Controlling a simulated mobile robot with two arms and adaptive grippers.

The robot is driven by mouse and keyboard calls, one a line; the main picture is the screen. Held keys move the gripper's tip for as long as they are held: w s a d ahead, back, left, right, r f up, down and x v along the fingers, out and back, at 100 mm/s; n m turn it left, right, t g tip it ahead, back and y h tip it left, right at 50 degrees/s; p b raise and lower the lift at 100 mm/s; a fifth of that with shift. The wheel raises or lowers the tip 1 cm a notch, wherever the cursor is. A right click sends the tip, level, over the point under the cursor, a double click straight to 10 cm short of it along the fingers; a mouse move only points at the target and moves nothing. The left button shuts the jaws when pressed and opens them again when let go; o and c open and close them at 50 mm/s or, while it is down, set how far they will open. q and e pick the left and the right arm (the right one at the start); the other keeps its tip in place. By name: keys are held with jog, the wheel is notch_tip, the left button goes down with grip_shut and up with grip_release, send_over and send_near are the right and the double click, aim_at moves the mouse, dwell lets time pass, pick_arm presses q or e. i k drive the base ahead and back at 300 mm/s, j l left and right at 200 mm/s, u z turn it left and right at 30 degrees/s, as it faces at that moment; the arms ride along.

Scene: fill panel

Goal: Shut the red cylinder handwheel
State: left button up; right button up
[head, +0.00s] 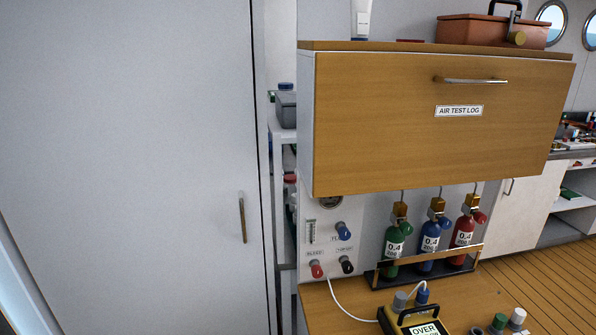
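The red cylinder (462,234) stands upright at the right end of a row of three small cylinders, in a rack (430,268) below a wooden cabinet front. It has a white label reading 0.4 and a brass valve block (471,202) on top. Its small red handwheel (480,217) sticks out to the right of the valve. I cannot tell from its look how far it is turned. Neither of my grippers is in view.
The wooden front (400,125) labelled AIR TEST LOG overhangs the cylinders. Blue (430,240) and green (393,243) cylinders stand left of the red one. A yellow device (400,321) reading OVER sits on the counter in front, near loose capped items (517,317). A panel with knobs (343,231) is left.

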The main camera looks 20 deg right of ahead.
aim_at(479, 217)
jog(key=z, duration=1.8)
